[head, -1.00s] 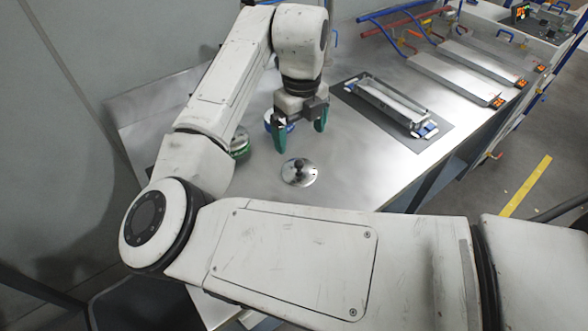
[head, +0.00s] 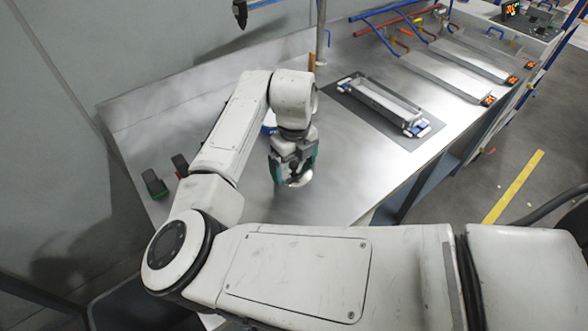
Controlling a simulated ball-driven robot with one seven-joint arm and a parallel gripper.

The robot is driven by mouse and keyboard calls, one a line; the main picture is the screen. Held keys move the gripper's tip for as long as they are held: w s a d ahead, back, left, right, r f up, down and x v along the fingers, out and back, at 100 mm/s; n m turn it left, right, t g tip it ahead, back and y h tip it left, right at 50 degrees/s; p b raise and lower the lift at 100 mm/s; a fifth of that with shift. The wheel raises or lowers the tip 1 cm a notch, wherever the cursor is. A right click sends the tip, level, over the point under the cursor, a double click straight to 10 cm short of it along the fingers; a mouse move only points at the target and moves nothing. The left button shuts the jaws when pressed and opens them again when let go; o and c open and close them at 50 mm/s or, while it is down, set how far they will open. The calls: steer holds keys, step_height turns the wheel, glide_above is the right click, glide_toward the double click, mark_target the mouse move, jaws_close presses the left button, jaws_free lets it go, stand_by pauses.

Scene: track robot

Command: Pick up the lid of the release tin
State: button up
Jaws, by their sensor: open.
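The lid (head: 301,181) is a round silver disc with a dark knob, lying on the metal bench, partly hidden by my gripper. My gripper (head: 295,173) is open and points down over the lid. Its two green fingers are on either side of the knob; I cannot tell whether they touch it. A blue container (head: 269,122) shows behind my arm, mostly hidden; I cannot tell whether it is the release tin.
A silver tray-like fixture (head: 383,102) lies on a dark mat at right. A green-and-black object (head: 154,184) and a red-and-black object (head: 180,165) are at left. Metal plates (head: 446,77) lie at the back right. The bench right of the lid is clear.

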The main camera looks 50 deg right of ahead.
steer(key=c, duration=0.7)
steer(key=shift+r, duration=0.1)
